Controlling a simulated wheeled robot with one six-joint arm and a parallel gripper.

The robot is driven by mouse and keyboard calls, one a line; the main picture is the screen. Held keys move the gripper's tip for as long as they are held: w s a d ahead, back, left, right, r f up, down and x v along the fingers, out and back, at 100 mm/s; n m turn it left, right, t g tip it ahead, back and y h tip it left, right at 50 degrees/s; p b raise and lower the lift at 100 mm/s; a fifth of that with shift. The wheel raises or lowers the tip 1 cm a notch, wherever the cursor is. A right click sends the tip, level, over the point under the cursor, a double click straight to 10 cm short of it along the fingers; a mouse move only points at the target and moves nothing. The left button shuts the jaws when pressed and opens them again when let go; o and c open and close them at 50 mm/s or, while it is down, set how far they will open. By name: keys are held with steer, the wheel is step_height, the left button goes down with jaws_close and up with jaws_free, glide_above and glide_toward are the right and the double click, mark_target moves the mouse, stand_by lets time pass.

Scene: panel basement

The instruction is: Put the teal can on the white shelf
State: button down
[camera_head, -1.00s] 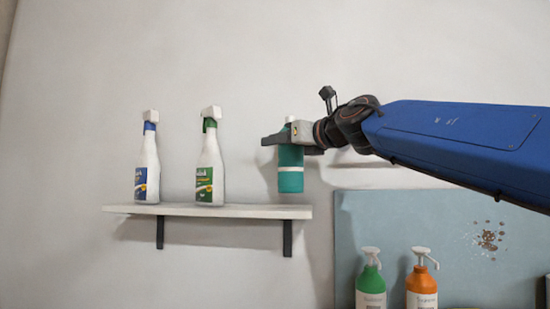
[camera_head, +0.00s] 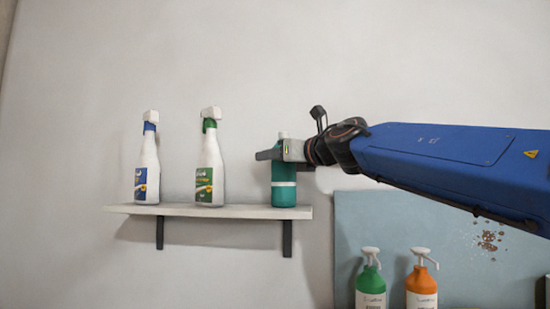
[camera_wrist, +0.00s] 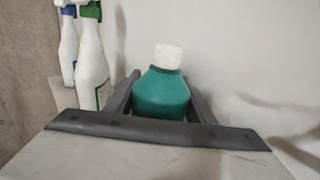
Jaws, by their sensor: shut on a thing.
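The teal can (camera_head: 284,190) has a white band and a pale cap. It is upright at the right end of the white shelf (camera_head: 235,211), and its base appears level with the shelf top; I cannot tell for certain whether it touches. My gripper (camera_head: 272,153) reaches in from the right and is shut around the can's upper part. In the wrist view the teal can (camera_wrist: 162,92) sits between the two dark fingers (camera_wrist: 160,105), its white cap uppermost. Its lower part is hidden there.
A white spray bottle with a blue neck (camera_head: 148,170) and one with a green neck (camera_head: 210,165) stand on the shelf to the left. Below right, a green pump bottle (camera_head: 370,285) and an orange pump bottle (camera_head: 421,287) stand before a blue-grey panel (camera_head: 450,225).

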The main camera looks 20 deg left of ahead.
steer(key=c, duration=1.1)
jaws_free()
steer(key=shift+f, duration=0.1)
steer(key=v, duration=1.2)
